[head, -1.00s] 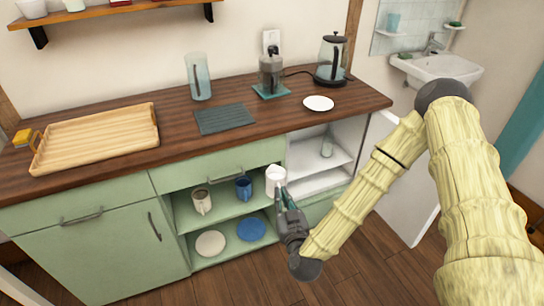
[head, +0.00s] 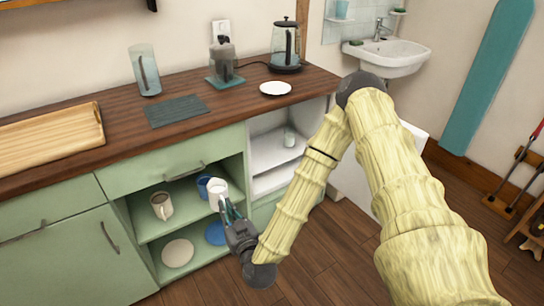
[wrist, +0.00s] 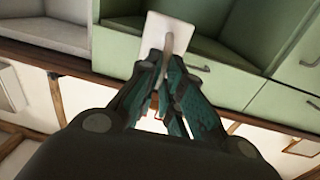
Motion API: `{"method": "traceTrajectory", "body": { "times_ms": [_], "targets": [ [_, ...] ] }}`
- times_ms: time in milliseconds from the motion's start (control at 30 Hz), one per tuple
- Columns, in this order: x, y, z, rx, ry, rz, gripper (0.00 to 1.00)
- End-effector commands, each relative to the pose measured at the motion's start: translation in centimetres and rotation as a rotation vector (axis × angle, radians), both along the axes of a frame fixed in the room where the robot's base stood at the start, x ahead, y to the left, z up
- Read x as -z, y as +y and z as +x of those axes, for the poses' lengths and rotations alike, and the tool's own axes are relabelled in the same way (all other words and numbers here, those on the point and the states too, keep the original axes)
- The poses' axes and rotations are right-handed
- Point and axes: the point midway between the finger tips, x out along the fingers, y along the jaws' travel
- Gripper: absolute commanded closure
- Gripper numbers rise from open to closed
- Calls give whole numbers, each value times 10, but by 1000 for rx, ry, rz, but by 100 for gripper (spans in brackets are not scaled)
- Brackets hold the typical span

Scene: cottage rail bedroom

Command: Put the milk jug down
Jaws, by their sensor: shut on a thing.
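The white milk jug (head: 218,190) is held by my gripper (head: 227,208) in front of the open green cabinet shelves. In the wrist view my gripper (wrist: 167,80) is shut on the jug's handle, and the pale jug (wrist: 177,27) shows just beyond the fingertips. The jug looks about upright in the head view. It hangs in front of the upper shelf, near its right end, and partly covers a blue mug (head: 203,187). I cannot tell whether its bottom touches anything.
A grey-white mug (head: 161,205) stands on the upper shelf. A cream plate (head: 177,253) and a blue plate (head: 216,233) lie below. On the wooden counter (head: 220,105) are a wooden tray (head: 50,140), dark mat (head: 176,111), glass vase (head: 145,72), coffee press (head: 222,58), white saucer (head: 275,88) and kettle (head: 286,45).

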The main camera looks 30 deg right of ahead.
Motion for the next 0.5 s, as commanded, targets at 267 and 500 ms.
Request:
{"method": "traceTrajectory", "body": {
  "times_ms": [267, 500],
  "targets": [
    [47, 1, 0, -1, -1, 0, 100],
    [80, 1, 0, -1, -1, 0, 100]
  ]
}}
